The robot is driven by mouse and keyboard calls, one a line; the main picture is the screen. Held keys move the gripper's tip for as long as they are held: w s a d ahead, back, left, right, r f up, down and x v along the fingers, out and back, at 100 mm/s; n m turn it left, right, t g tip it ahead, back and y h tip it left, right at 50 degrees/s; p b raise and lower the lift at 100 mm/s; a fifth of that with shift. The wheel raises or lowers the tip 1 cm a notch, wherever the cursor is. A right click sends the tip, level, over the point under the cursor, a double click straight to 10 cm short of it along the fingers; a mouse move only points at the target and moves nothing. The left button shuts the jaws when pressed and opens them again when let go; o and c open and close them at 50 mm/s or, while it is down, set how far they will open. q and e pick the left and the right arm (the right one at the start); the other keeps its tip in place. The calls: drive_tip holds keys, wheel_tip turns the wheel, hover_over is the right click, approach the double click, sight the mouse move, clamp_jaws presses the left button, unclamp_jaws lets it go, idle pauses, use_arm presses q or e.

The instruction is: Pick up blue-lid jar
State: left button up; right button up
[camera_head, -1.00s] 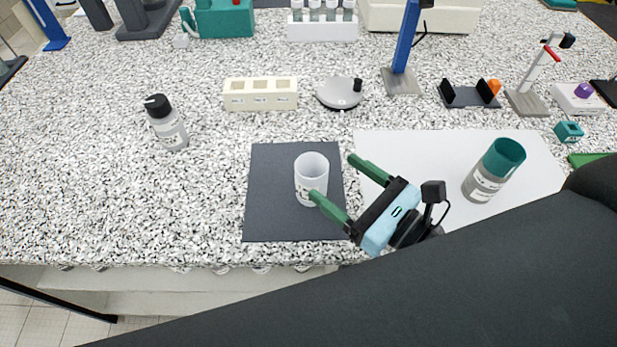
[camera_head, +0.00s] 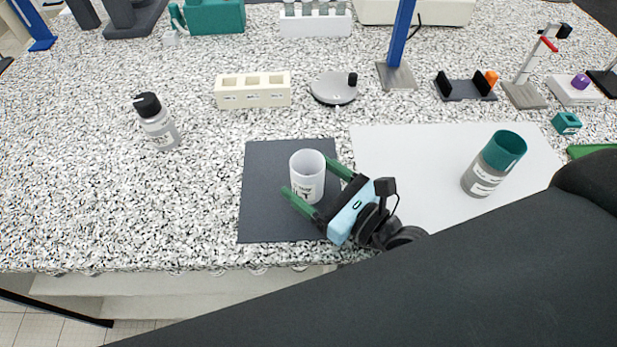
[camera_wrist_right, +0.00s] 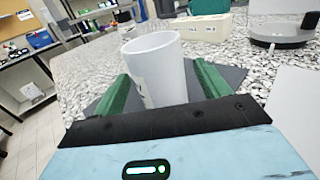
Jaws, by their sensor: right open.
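I see no clearly blue lid. A grey jar with a teal top (camera_head: 490,168) stands on the white sheet (camera_head: 400,150) at the right, clear of my gripper. My right gripper (camera_head: 306,175) is open, with one green finger on each side of the cup. In the wrist view both fingers (camera_wrist_right: 160,82) flank the cup; contact is hard to tell. My left gripper is out of view.
A black-capped bottle (camera_head: 157,122) stands at the left. A cream block with square holes (camera_head: 252,98) and a grey round device (camera_head: 334,90) lie behind the mat. A blue post stand (camera_head: 397,75) stands farther back.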

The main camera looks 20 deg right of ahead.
drive_tip(key=shift+x, duration=1.05)
drive_tip(key=c, duration=1.2)
